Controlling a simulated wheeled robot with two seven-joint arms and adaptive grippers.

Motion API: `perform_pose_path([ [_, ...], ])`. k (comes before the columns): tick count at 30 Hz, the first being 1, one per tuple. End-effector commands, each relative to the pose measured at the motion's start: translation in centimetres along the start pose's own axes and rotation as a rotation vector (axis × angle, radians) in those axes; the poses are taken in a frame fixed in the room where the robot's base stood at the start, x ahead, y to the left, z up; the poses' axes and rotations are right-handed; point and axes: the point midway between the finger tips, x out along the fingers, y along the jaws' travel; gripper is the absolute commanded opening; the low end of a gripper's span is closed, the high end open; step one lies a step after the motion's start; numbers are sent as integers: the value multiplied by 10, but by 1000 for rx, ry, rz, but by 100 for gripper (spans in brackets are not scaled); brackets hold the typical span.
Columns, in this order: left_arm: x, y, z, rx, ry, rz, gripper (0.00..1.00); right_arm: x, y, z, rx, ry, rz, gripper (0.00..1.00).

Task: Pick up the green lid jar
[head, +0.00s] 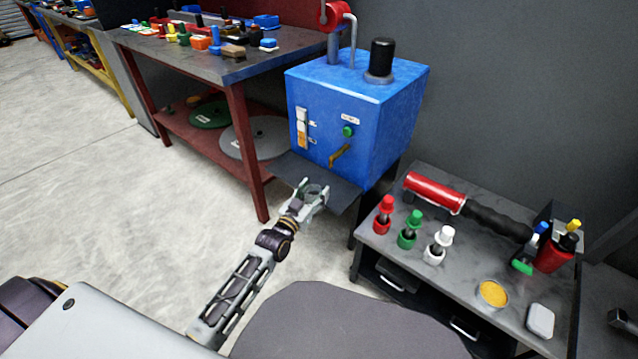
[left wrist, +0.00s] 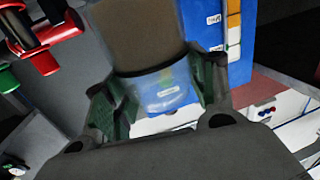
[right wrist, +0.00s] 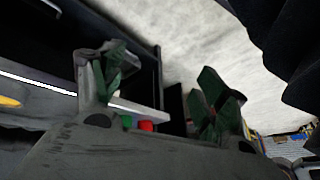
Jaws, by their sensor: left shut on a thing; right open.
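The green lid jar (head: 409,232) stands upright on the low grey bench, between a red lid jar (head: 384,214) and a white lid jar (head: 439,243). My left gripper (head: 315,190) is left of the bench, well apart from these jars, in front of the blue box. It is shut on a see-through container with brown contents (left wrist: 145,35), which fills the space between its fingers in the left wrist view. I cannot make out this container's lid. My right gripper (right wrist: 160,90) is open and empty in the right wrist view, and is not seen in the head view.
The blue box (head: 350,110) stands behind the left gripper. The low bench (head: 465,260) also carries a red-and-black tool (head: 465,205), a yellow-filled dish (head: 493,292) and a red holder (head: 555,252). A red-legged worktable (head: 205,65) stands at the back. Open floor lies left.

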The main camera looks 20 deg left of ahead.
Motion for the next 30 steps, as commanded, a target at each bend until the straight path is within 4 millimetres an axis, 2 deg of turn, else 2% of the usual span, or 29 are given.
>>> perform_pose_path([
  [6,-28,0,-1,1,-1,0,27,-18,0,-7,-11,-29,16,74],
  [13,-49,0,0,1,-1,-1,27,-31,2,-10,-19,-52,30,74],
  [21,-59,0,-1,1,2,0,27,-36,2,-11,-22,-67,37,74],
  [30,-60,0,-1,1,2,0,27,-37,3,-11,-22,-70,38,74],
])
